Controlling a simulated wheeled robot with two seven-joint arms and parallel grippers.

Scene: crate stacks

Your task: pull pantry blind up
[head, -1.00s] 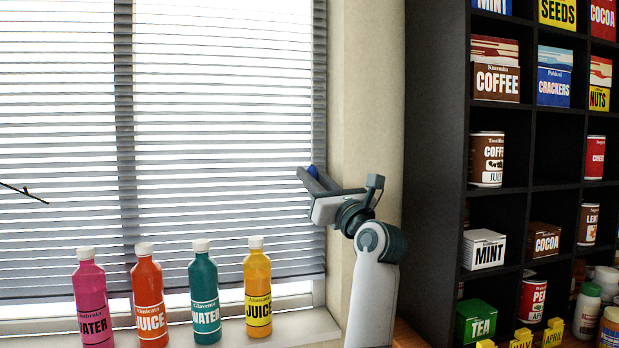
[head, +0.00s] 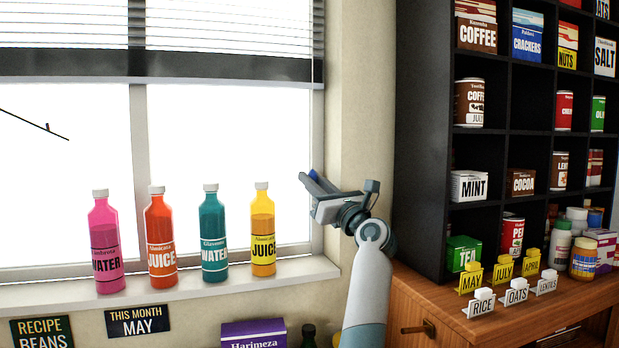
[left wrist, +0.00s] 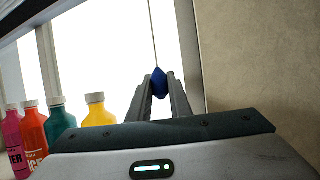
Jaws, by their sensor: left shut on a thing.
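The pantry blind (head: 220,66) hangs across the upper part of the window, its slats bunched above a dark bottom rail. The window below it is bare. My left gripper (head: 308,182) is in front of the right window edge, below the rail. In the left wrist view its fingers are shut on a blue cord knob (left wrist: 158,82), with a thin cord (left wrist: 153,35) running up from it. In the head view only a bit of blue shows at the fingers. My right gripper is not in view.
Pink (head: 105,245), orange (head: 160,240), teal (head: 214,240) and yellow (head: 262,235) bottles stand on the windowsill (head: 60,298), left of my gripper. A dark shelf (head: 420,150) with packages stands at right, above a wooden cabinet (head: 420,300).

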